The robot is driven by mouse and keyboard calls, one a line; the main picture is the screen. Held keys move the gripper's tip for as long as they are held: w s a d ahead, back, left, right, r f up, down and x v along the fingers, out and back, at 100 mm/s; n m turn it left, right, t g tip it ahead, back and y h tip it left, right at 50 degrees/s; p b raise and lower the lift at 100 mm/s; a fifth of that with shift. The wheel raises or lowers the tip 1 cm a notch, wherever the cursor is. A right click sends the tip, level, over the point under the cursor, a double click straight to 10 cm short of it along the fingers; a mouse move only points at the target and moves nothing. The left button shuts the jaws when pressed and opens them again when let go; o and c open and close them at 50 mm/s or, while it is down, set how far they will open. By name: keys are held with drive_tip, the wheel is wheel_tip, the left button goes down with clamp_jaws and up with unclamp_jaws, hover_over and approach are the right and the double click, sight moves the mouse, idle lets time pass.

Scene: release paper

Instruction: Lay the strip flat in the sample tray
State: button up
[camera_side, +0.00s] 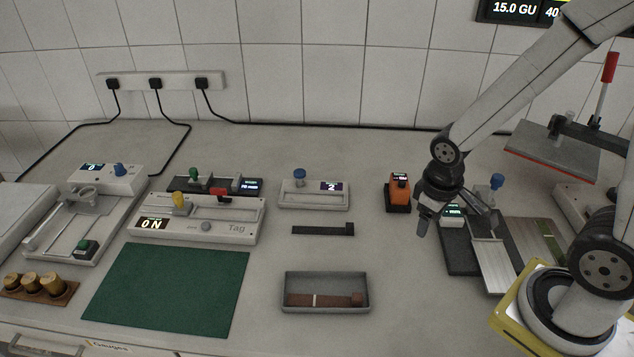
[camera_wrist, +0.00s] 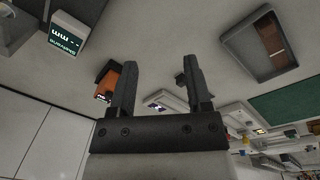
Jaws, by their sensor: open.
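The sample tray (camera_side: 326,278) is a grey shallow box at the front middle of the bench. A brown strip (camera_side: 330,299) with a pale band and a thicker right end lies inside it, seemingly flat along its length. In the wrist view the tray (camera_wrist: 240,58) is at the upper right with the brown strip (camera_wrist: 273,45) in it. My gripper (camera_side: 437,224) is above the bench, right of the tray and well apart from it. In the wrist view its two fingers (camera_wrist: 160,85) are spread with nothing between them.
A dark bar (camera_side: 320,230) lies behind the tray. A green mat (camera_side: 167,288) is to the left. Bare bench lies between tray and fixture.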

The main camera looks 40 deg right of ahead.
drive_tip(key=w+a+r+t, duration=0.2)
drive_tip(key=r, duration=0.1)
drive_tip(key=shift+w+a+m+y, duration=0.25)
drive_tip(key=shift+m+y, duration=0.15)
drive_tip(key=shift+o, duration=0.5)
drive_tip(key=shift+f, duration=0.1)
drive_tip(key=s+d+f+g+h, duration=0.1)
drive_tip(key=s+d+f+g, duration=0.1)
drive_tip(key=d, duration=0.1)
drive_tip(key=s+d+f+n+g, duration=0.1)
drive_tip(key=s+d+f+g, duration=0.1)
drive_tip(key=s+d, duration=0.1)
drive_tip(key=s+d+f+n+g+h, duration=0.1)
drive_tip(key=s+d+f+g, duration=0.1)
drive_tip(key=s+f, duration=0.1)
drive_tip(key=shift+d+h, duration=0.3)
drive_tip(key=shift+d, duration=0.1)
drive_tip(key=s+d+f+n+g+h, duration=0.1)
drive_tip(key=s+d+n+g+h, duration=0.1)
drive_tip(key=s+d, duration=0.2)
drive_tip(key=s+d+f+n+g+h, duration=0.2)
drive_tip(key=s+d, duration=0.2)
drive_tip(key=d, duration=0.1)
drive_tip(key=s+d+f+n+g+h, duration=0.2)
drive_tip(key=s+d, duration=0.2)
drive_tip(key=shift+d+f, duration=0.1)
drive_tip(key=shift+d, duration=0.25)
drive_tip(key=shift+s+d+f+n+h, duration=0.2)
drive_tip(key=shift+d+n+h, duration=0.15)
drive_tip(key=shift+n+h, duration=0.15)
